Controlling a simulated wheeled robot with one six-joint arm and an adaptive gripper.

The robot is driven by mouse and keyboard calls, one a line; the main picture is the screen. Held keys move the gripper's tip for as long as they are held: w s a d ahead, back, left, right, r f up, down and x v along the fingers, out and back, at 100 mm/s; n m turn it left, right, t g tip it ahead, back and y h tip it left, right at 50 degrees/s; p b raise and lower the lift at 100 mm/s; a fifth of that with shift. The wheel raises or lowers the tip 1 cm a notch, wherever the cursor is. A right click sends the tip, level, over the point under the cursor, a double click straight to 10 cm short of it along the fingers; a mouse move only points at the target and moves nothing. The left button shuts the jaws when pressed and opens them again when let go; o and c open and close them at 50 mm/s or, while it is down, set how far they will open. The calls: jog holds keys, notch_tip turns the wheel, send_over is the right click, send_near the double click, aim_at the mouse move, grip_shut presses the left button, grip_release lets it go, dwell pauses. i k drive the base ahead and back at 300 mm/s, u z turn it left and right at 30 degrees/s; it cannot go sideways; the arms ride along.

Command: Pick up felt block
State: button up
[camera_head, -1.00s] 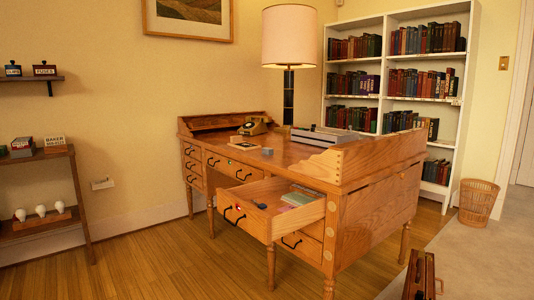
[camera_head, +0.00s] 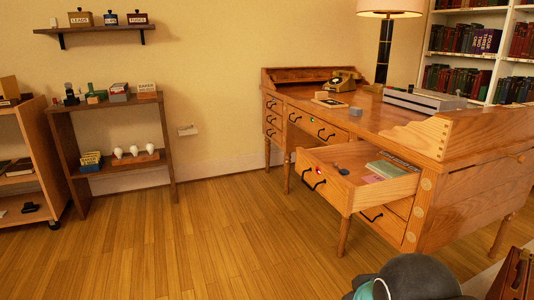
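A small grey-blue block (camera_head: 355,111), which looks like the felt block, sits on the desktop (camera_head: 375,125) near its front edge, to the right of a small framed or boxed item. A dark blue object (camera_head: 342,171) lies in the open desk drawer (camera_head: 328,188); it is too small to identify. A dark rounded part of my arm with a teal cap shows at the bottom edge. My gripper is not in view.
The desk also holds a telephone (camera_head: 342,80), a grey flat device (camera_head: 424,101) and a lamp (camera_head: 390,8). The open drawer juts out at the front. Shelves (camera_head: 108,105) stand at left. The wooden floor (camera_head: 215,240) before the desk is clear.

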aim_at(355, 111)
jog(key=u, duration=0.6)
jog(key=i, duration=3.05)
jog(key=z, duration=1.6)
jog(key=i, duration=0.75)
jog(key=z, duration=0.85)
